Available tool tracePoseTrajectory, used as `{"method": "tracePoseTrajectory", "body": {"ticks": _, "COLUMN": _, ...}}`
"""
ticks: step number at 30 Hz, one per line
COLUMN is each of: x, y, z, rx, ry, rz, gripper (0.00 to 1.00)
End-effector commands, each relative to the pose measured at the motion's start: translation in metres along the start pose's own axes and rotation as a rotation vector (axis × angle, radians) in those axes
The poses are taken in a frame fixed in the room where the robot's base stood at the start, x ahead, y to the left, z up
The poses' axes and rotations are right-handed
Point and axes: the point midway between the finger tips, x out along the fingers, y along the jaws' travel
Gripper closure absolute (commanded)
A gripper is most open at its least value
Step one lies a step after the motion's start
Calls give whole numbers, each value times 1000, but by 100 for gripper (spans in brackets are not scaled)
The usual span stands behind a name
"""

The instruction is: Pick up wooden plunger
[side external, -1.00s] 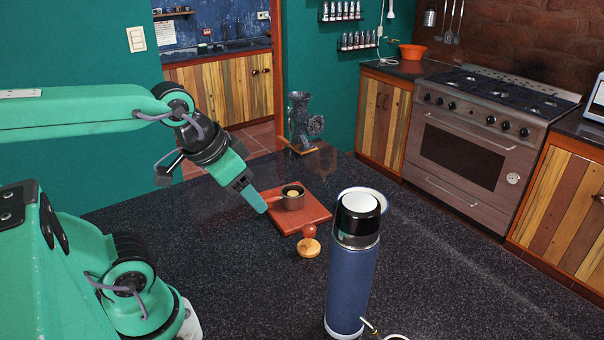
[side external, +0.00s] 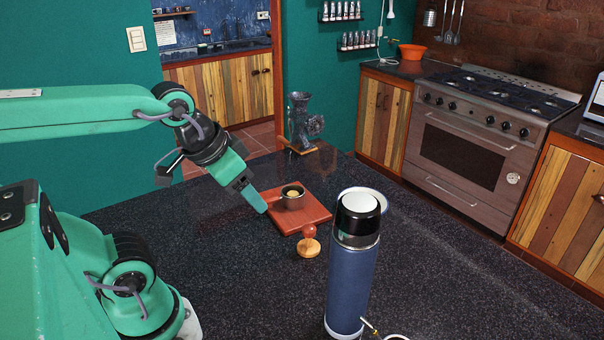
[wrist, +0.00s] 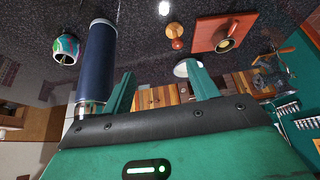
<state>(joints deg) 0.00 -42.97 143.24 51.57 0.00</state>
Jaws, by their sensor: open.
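The wooden plunger (side external: 309,241) stands on the dark speckled counter, with a round pale wooden base and a reddish-brown knob on top. It is beside the near right corner of the red-brown board. In the wrist view the plunger (wrist: 175,38) shows near the top, beyond the fingertips. My gripper (side external: 262,208) hangs in the air to the left of the plunger and above the counter, angled down to the right. In the wrist view its two fingers (wrist: 160,82) are spread apart with nothing between them.
A red-brown board (side external: 307,213) holds a small dark pot (side external: 293,198). A tall blue flask (side external: 350,285) stands right of the plunger, partly hiding a white-rimmed cup (side external: 378,193). A metal grinder (side external: 302,120) stands behind. The counter's front left is clear.

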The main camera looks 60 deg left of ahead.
Motion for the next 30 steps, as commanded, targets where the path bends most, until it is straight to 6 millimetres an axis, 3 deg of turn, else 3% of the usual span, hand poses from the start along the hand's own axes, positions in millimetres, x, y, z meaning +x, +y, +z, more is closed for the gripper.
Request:
{"method": "tracePoseTrajectory", "body": {"ticks": 19, "x": 4, "y": -1, "z": -5, "rx": -11, "ry": -18, "rz": -2, "gripper": 44}}
{"method": "tracePoseTrajectory", "body": {"ticks": 30, "x": 35, "y": -7, "z": -35, "rx": -78, "ry": -128, "rz": -14, "gripper": 44}}
